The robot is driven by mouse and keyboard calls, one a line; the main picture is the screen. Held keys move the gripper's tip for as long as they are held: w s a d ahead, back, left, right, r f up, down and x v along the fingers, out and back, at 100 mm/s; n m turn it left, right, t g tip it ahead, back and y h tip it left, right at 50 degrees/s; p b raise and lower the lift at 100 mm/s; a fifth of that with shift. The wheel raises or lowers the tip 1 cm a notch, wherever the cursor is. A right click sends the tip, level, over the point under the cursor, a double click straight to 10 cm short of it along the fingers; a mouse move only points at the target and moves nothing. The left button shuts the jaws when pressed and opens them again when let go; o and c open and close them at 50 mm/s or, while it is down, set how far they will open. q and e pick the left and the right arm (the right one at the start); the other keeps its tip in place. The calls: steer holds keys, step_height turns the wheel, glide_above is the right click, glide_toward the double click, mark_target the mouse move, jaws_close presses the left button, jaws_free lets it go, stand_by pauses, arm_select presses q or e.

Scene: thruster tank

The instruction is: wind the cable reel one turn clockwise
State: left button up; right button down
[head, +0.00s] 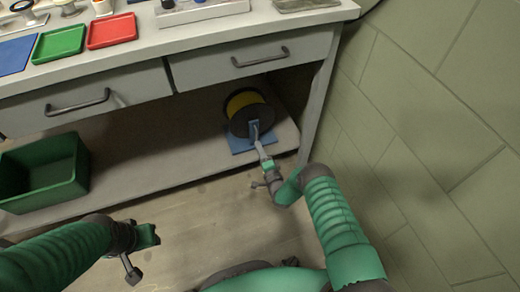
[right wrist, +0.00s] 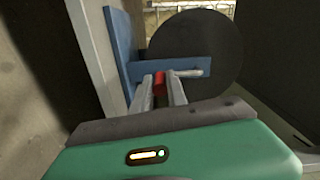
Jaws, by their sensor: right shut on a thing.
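The cable reel (head: 247,110) stands on the lower shelf under the bench, with yellow cable between dark round flanges on a blue stand (head: 240,145). In the right wrist view, its dark flange (right wrist: 205,48) is behind a blue crossbar (right wrist: 190,67). A small red handle (right wrist: 159,84) is between the fingers of my right gripper (right wrist: 163,80), which is shut on it. In the head view my right gripper (head: 255,134) reaches in to the front of the reel. My left gripper (head: 147,237) is away at lower left, its fingers not clear.
A green bin (head: 80,165) stands on the lower shelf at left. The bench (head: 130,58) with two drawers overhangs the reel, and its right leg (head: 318,95) stands close beside it. A tiled wall is at right. The shelf between bin and reel is clear.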

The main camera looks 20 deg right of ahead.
steer(key=shift+s+f, duration=0.15)
steer(key=shift+f, duration=0.15)
steer(key=c, duration=1.4)
jaws_free()
steer(key=shift+c, duration=0.2)
steer(key=shift+o, duration=0.6)
steer(key=shift+r, duration=0.15)
steer(key=shift+s+r+p, duration=0.1)
steer(key=shift+s+p, duration=0.15)
steer(key=shift+p, duration=0.05)
steer(key=s+p, duration=0.7)
steer(key=s, duration=0.9)
steer(key=shift+s+d, duration=0.15)
steer(key=shift+d, duration=0.15)
